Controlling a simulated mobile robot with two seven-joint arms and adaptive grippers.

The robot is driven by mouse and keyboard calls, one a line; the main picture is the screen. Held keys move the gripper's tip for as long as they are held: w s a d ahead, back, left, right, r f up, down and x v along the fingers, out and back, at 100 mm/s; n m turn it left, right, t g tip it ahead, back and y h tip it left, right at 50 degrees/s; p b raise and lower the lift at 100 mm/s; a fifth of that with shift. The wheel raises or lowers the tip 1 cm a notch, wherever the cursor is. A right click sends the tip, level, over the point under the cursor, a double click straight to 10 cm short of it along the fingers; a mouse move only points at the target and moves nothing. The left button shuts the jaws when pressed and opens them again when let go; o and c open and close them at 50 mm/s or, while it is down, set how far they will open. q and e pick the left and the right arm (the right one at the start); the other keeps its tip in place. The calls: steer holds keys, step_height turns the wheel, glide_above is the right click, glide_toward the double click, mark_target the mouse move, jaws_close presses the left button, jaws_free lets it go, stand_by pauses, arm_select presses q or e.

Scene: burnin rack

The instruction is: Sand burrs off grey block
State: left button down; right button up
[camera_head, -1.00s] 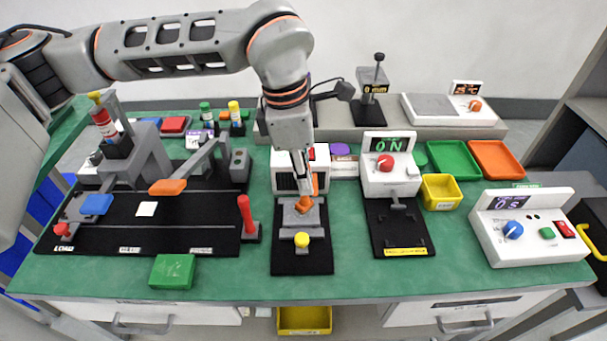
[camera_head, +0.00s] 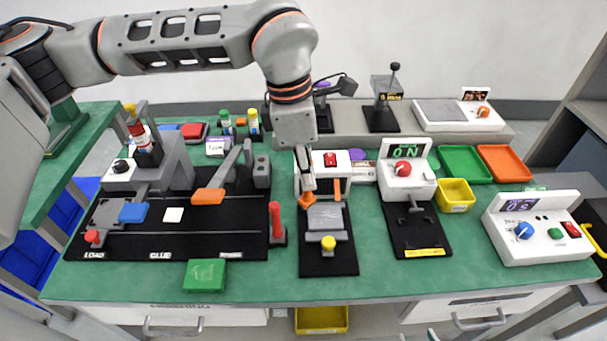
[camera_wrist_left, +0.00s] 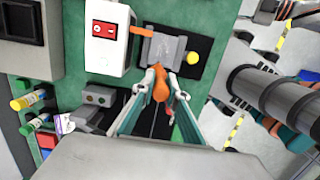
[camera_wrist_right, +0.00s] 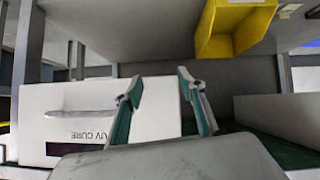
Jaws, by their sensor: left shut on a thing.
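The grey block (camera_head: 327,217) lies on a black fixture plate (camera_head: 318,263), with a yellow-knobbed clamp (camera_head: 328,243) at its near side. In the left wrist view the block (camera_wrist_left: 166,48) looks flat on top; I cannot make out burrs clearly. My left gripper (camera_head: 306,185) is shut on an orange tool (camera_wrist_left: 160,88). The tool is at the block's far left edge in the head view; I cannot tell if they touch. My right gripper (camera_wrist_right: 155,85) is open and empty, low in front of the bench, facing a white drawer marked UV CURE (camera_wrist_right: 100,110).
A white box with a red switch (camera_head: 330,158) and an orange bar stands right behind the block. A black track fixture (camera_head: 190,215) is to the left, a white unit with a green display (camera_head: 405,170) to the right. A yellow bin (camera_wrist_right: 235,25) hangs above my right gripper.

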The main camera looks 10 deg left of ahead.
arm_select(q)
step_height(320, 180, up, 2)
steer(key=shift+p, duration=0.4)
steer(key=shift+r+p, duration=0.4)
steer(key=shift+r, duration=0.3)
arm_select(e)
steer(key=shift+s+a+r, duration=0.1)
steer(key=shift+a+r, duration=0.25)
steer(key=shift+a, duration=0.4)
steer(key=shift+r, duration=0.1)
